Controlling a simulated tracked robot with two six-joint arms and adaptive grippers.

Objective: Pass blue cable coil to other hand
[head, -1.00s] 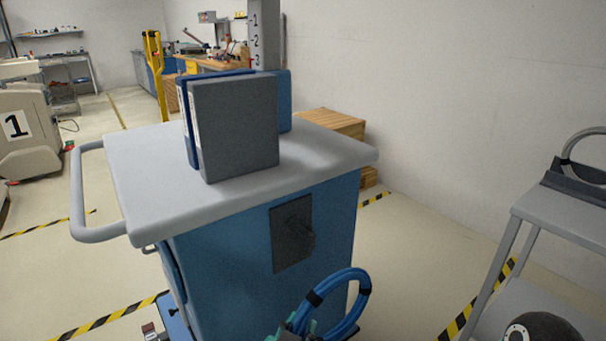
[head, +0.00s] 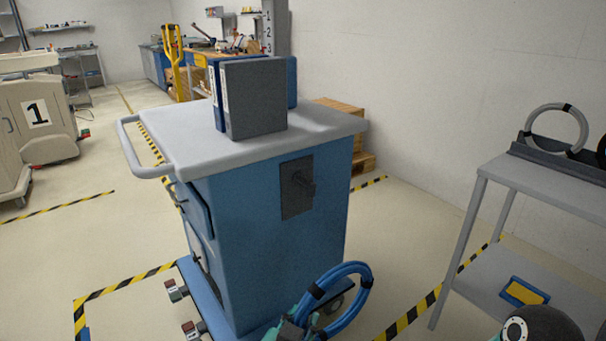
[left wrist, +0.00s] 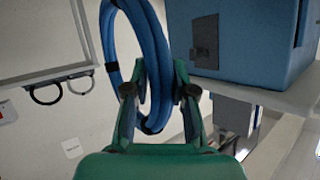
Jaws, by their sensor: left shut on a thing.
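The blue cable coil (head: 343,297) is a ring of several blue loops with black ties, at the bottom middle of the head view. My left gripper (head: 300,318) is shut on its left side and holds it in front of the blue cart. In the left wrist view the coil (left wrist: 133,50) stands between the two fingers of the left gripper (left wrist: 157,92), its lower part gripped. A dark rounded part with a light disc at the bottom right of the head view looks like my right arm (head: 545,328); its gripper fingers are not visible.
The blue cart (head: 260,235) with a grey top (head: 185,135) carries binders (head: 255,98). At right a grey shelf rack (head: 545,190) holds a grey ring (head: 556,128) on top and a blue-yellow item (head: 524,291) below. Floor between cart and rack is open.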

